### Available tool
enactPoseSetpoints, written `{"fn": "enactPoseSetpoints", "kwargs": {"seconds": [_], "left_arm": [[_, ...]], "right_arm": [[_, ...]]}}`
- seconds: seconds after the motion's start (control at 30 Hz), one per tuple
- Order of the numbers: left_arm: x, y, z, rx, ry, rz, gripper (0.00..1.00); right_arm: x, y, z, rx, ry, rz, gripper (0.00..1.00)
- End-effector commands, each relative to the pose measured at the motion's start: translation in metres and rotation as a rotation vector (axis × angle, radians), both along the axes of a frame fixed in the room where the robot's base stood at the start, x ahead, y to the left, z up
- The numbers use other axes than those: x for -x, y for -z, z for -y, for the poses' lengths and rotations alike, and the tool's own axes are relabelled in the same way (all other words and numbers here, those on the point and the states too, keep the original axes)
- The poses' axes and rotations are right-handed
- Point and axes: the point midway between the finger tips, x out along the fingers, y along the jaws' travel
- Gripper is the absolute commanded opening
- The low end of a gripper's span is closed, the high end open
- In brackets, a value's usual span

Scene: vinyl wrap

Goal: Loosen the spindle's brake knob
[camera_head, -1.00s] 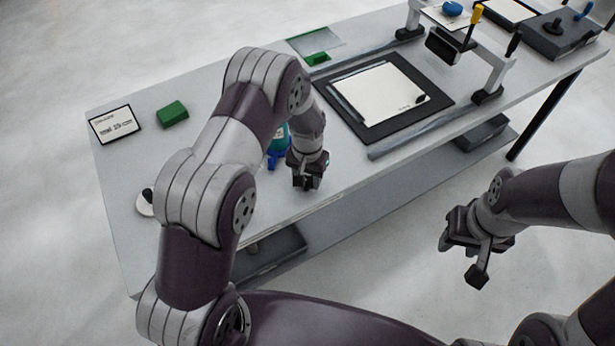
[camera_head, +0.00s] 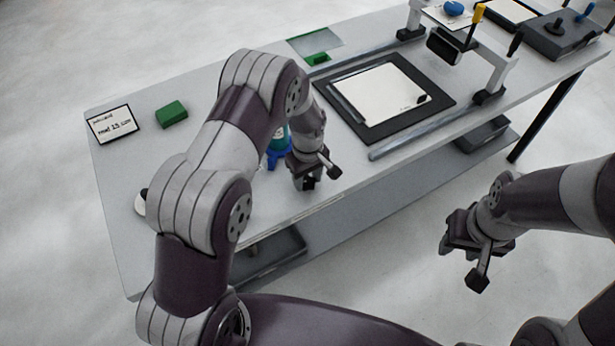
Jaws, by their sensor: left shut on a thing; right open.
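My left gripper (camera_head: 311,178) is at the front edge of the table, pointing down, with one finger standing out to its right. It is shut on what seems to be the spindle's brake knob, though the jaws hide nearly all of it. I cannot make out the spindle itself. A blue part (camera_head: 277,158) shows just behind the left wrist, partly covered by the arm. My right gripper (camera_head: 460,262) is open and empty, in the air in front of the table.
A green block (camera_head: 171,113) and a label card (camera_head: 112,124) lie at the table's left. A black mat (camera_head: 372,132) bears a white sheet (camera_head: 388,88). A long rail (camera_head: 415,136) lies before it. A gantry (camera_head: 490,75) and grey box (camera_head: 560,42) stand at the right.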

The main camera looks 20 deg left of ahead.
Motion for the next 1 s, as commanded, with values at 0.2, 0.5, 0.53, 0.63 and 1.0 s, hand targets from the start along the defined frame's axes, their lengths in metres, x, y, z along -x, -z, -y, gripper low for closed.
{"fn": "enactPoseSetpoints", "kwargs": {"seconds": [0.2,0.5,0.53,0.63,1.0], "left_arm": [[-0.0016,-0.0011,0.0001,0.000,-0.201,0.005,0.17],[-0.0021,-0.0017,0.0002,0.001,-0.483,0.006,0.17],[-0.0021,-0.0018,0.0002,0.001,-0.509,0.006,0.17],[-0.0021,-0.0019,0.0002,0.001,-0.594,0.006,0.17],[-0.0021,-0.0020,0.0002,0.001,-0.826,0.006,0.17]], "right_arm": [[0.0001,0.0021,0.0000,0.000,0.000,0.000,0.43],[0.0000,0.0042,0.0000,0.000,0.000,0.000,0.43],[0.0000,0.0044,0.0000,0.000,0.000,0.000,0.43],[0.0000,0.0049,0.0000,0.000,0.000,0.000,0.43],[0.0000,0.0061,0.0000,0.000,0.000,0.000,0.43]]}}
